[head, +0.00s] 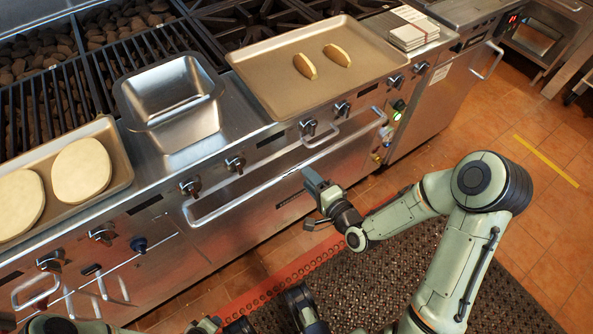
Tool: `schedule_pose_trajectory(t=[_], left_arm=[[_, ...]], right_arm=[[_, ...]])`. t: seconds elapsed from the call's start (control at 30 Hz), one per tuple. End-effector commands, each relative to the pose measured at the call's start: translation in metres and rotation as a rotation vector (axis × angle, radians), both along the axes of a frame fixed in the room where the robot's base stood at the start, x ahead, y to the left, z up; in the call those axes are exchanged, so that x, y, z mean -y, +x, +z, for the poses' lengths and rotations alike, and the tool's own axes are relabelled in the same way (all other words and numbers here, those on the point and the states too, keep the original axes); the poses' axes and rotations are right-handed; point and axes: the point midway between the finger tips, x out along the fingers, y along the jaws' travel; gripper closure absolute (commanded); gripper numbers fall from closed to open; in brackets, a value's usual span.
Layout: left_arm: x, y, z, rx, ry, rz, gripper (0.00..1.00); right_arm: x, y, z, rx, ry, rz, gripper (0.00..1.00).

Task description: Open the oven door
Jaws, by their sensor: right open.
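The oven door (273,211) is a steel front panel below the row of knobs, and it looks shut. Its long bar handle (232,203) runs along the top of the door, slanting up to the right. My right gripper (310,202) is in front of the door, close to the middle of the handle, with its jaws open and nothing between them. From this angle I cannot tell whether a finger touches the handle. My left arm shows only in part at the bottom left edge; its gripper is too cut off to judge.
Knobs (235,164) line the front above the door. A tray with two bread pieces (262,91), a steel pan (190,123) and a tray with flat rounds (119,144) sit on top. A dark mat (395,290) covers the floor before the oven; tiled floor lies right.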

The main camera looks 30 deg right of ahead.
Motion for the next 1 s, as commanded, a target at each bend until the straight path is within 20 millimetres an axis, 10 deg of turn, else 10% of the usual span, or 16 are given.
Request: schedule_pose_trajectory(t=[0.3, 0.73, 0.87, 1.0], left_arm=[[-0.009, -0.007, -0.027, -0.033, 0.013, 0.015, 0.57], [-0.010, -0.014, -0.032, -0.057, 0.011, 0.015, 0.57], [-0.010, -0.014, -0.032, -0.057, 0.011, 0.015, 0.57], [-0.010, -0.014, -0.032, -0.057, 0.011, 0.015, 0.57]], right_arm=[[-0.005, 0.052, -0.011, 0.001, 0.002, 0.001, 0.54], [-0.005, 0.061, -0.011, 0.000, 0.001, 0.000, 0.54], [-0.005, 0.061, -0.011, 0.000, 0.001, 0.000, 0.97], [-0.005, 0.061, -0.011, 0.001, 0.001, 0.000, 1.00]])
